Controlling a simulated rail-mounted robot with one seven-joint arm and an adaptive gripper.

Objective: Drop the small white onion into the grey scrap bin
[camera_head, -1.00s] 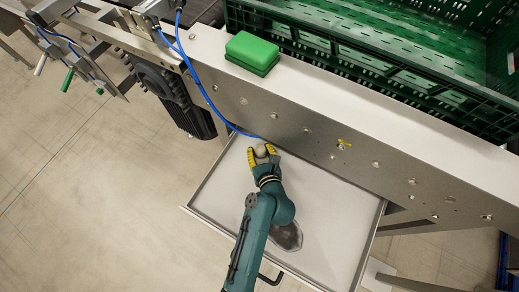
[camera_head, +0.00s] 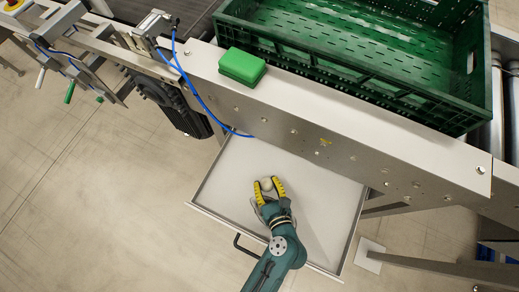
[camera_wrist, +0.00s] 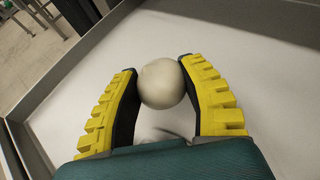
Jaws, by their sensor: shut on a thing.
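The small white onion (camera_head: 266,184) is between the yellow fingers of my gripper (camera_head: 268,188), above the pale metal tray (camera_head: 325,200). In the wrist view the onion (camera_wrist: 161,84) sits at the fingertips, with a finger on either side. My gripper is shut on it. The tray's floor lies behind it, and the height above that floor is hard to judge. I cannot make out a grey scrap bin in either view.
A green crate (camera_head: 345,58) stands on the conveyor above the tray. A green block (camera_head: 242,66) lies on the conveyor's metal ledge (camera_head: 365,115). A blue hose (camera_head: 190,80) hangs down its side. The tray has raised rims and a dark handle (camera_head: 245,247). Open floor lies left.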

